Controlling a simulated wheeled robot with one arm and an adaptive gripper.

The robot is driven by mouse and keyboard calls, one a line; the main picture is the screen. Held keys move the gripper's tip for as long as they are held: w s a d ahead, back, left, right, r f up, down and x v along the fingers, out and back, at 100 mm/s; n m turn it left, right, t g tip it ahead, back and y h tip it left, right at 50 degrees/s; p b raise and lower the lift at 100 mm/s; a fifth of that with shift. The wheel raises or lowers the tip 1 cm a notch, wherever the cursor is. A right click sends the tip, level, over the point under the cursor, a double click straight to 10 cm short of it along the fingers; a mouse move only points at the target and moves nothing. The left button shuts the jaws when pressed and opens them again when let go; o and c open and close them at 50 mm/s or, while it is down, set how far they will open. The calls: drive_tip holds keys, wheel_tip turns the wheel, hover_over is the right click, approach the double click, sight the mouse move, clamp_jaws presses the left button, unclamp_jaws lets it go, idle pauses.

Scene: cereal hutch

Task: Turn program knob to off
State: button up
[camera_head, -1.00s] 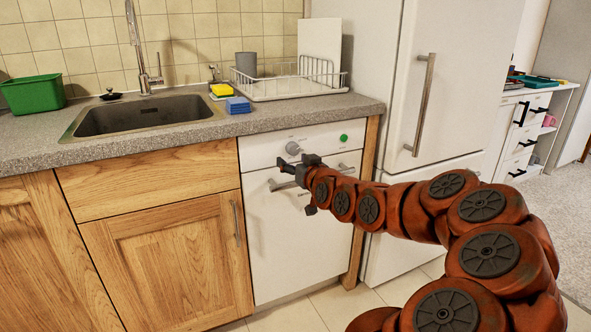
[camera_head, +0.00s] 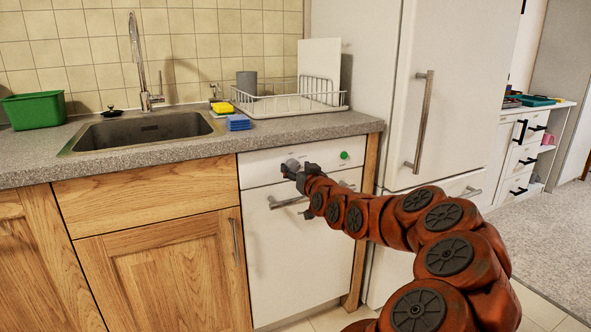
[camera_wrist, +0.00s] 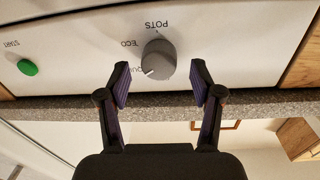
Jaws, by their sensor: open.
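The program knob (camera_wrist: 158,60) is a round grey dial on the white front panel of the dishwasher (camera_head: 290,240). In the wrist view, which shows the panel upside down, the labels POTS, ECO and a partly hidden one stand around it. A white pointer mark on the knob is near the partly hidden label. My gripper (camera_wrist: 160,84) is open, with one finger on each side of the knob and a visible gap to each. In the head view my gripper (camera_head: 297,170) is at the panel and partly covers the knob.
A green start button (camera_wrist: 27,67) is on the same panel. The dishwasher handle (camera_head: 290,201) is below my gripper. The grey worktop (camera_head: 300,127) overhangs the panel. The fridge (camera_head: 440,100) stands to the right.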

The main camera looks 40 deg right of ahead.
drive_tip(key=shift+w+d, duration=0.3)
drive_tip(key=shift+w, duration=0.3)
drive_tip(key=c, duration=1.1)
drive_tip(key=shift+c, duration=0.2)
